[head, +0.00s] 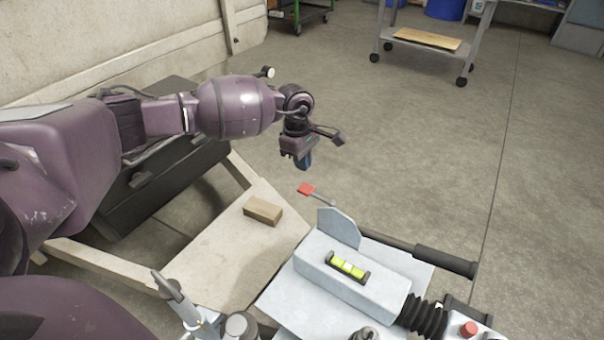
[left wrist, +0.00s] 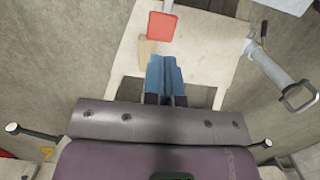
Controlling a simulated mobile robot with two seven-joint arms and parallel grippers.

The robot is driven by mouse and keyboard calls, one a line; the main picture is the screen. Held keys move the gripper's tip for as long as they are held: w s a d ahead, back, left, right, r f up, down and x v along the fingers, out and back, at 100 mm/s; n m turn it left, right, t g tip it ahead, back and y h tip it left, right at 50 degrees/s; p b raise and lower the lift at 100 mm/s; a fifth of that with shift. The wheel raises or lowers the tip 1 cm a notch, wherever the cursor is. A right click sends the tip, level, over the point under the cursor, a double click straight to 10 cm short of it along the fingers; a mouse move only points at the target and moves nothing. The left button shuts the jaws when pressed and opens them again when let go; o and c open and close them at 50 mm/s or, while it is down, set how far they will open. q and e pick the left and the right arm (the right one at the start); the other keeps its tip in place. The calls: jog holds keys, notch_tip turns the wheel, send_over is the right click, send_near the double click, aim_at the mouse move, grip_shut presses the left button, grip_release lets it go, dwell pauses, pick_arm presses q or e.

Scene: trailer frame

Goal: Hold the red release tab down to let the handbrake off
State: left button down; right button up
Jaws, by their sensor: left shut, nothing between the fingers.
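The red release tab (head: 305,188) sits at the end of a thin stem beside the upright grey plate of the trailer coupling. It also shows in the left wrist view (left wrist: 161,26), ahead of my fingertips. My left gripper (head: 305,164) is shut and empty, its blue fingers pointing down above the tab in the head view. The fingers (left wrist: 163,60) look apart from the tab in the left wrist view. The handbrake lever (head: 445,261) has a black grip and extends to the right, at a low angle. My right gripper is not in view.
A wooden block (head: 263,211) lies on the pale board (head: 225,245) left of the tab. A level with a yellow-green vial (head: 348,267) is on the grey coupling housing (head: 385,289). A wheeled cart (head: 425,42) stands far back.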

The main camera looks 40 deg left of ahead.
pick_arm(q)
jog(key=shift+a+r+p, duration=0.15)
jog(key=shift+r+p, duration=0.05)
jog(key=shift+r, duration=0.75)
jog(key=shift+a+r+p, duration=0.15)
jog(key=shift+r, duration=0.8)
